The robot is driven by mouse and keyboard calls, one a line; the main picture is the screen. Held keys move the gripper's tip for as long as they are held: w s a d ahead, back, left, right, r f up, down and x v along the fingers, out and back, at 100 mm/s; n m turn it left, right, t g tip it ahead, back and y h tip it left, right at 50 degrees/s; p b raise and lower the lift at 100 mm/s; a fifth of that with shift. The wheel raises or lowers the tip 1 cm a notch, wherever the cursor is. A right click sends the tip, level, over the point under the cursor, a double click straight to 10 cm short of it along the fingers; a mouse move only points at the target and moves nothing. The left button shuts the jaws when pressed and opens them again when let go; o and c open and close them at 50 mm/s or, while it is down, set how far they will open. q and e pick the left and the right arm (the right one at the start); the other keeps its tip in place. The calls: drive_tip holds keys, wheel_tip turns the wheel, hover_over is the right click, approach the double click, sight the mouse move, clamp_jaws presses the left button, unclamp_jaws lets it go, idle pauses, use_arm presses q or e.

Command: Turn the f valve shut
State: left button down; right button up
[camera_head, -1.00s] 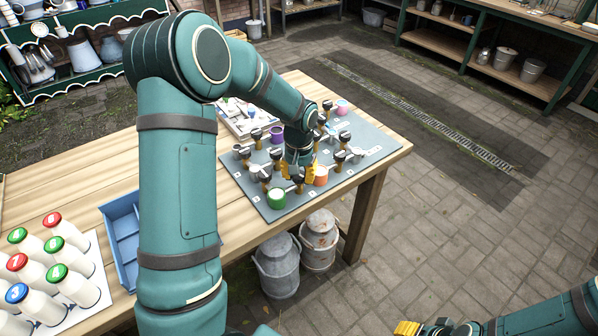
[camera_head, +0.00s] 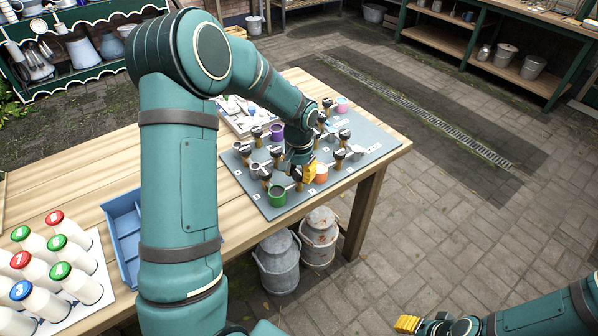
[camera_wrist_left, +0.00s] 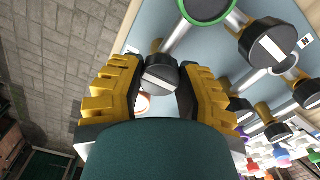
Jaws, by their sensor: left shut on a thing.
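The grey valve board (camera_head: 366,137) lies on the wooden table, with several black-knobbed valves and coloured cups on it. My left gripper (camera_head: 304,178) is low over the board's near part, between the green cup (camera_head: 277,196) and the orange cup (camera_head: 321,173). In the left wrist view, its yellow fingers (camera_wrist_left: 160,88) are on both sides of a black valve knob (camera_wrist_left: 161,74) with a pale bar, shut on it. This valve's letter is hidden, so I cannot tell if it is f. My right gripper (camera_head: 407,324) shows only partly at the bottom, away from the table.
Neighbouring valves stand close around the held knob, one (camera_wrist_left: 268,43) by an N label. A blue tray (camera_head: 124,232) and white bottles with coloured lids (camera_head: 78,287) are at left. Two metal churns (camera_head: 279,262) stand under the table edge. The paved floor at right is clear.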

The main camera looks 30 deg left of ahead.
sight(299, 172)
use_arm(q)
drive_tip(key=c, duration=0.5)
unclamp_jaws()
drive_tip(key=shift+r, duration=0.1)
wheel_tip(299, 172, up, 12)
drive_tip(key=shift+f, duration=0.1)
